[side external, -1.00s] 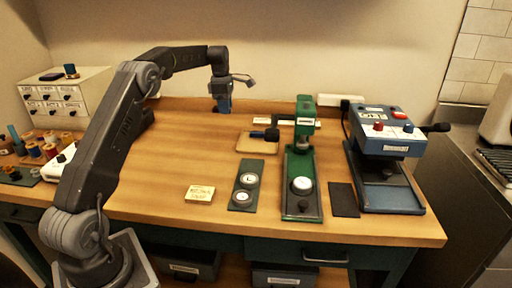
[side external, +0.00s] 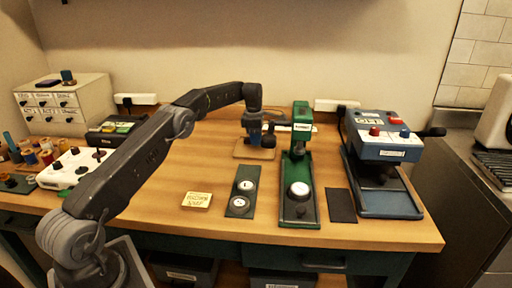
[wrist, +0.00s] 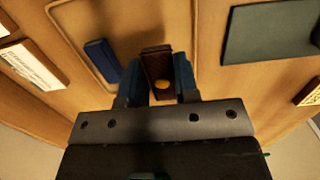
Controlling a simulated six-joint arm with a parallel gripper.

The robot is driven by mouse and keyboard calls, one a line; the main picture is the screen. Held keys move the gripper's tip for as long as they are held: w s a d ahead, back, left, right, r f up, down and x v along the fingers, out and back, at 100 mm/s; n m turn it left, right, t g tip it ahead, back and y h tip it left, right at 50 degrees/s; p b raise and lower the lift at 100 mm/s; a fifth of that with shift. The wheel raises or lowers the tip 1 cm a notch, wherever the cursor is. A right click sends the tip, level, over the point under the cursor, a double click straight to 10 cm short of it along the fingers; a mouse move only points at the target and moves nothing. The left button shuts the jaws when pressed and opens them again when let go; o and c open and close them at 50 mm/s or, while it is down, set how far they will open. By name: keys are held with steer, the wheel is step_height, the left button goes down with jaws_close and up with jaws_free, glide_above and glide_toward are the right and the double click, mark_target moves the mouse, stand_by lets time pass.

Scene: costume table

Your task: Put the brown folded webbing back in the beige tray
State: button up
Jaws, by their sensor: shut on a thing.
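The beige tray (side external: 241,154) lies flat on the table, left of the green press. It also shows in the wrist view, where its raised rim (wrist: 72,45) runs down the left. My gripper (side external: 254,140) is over the tray in the side view. In the wrist view my gripper (wrist: 159,78) is shut on the brown folded webbing (wrist: 156,58), a dark brown piece with a yellow spot, held between blue fingers. The webbing overlaps the tray area there; its height above the tray I cannot tell. In the side view I cannot make out the webbing.
A blue piece (wrist: 102,60) lies in the tray, left of the webbing. The green press (side external: 300,190) stands right of the tray, with the blue machine (side external: 385,150) beyond. A dark mat with two round weights (side external: 242,198) and a yellow card (side external: 197,200) lie in front.

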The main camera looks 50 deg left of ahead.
mark_target(256, 153)
steer(key=shift+f, duration=1.9)
steer(key=shift+f, duration=0.2)
steer(key=o, duration=1)
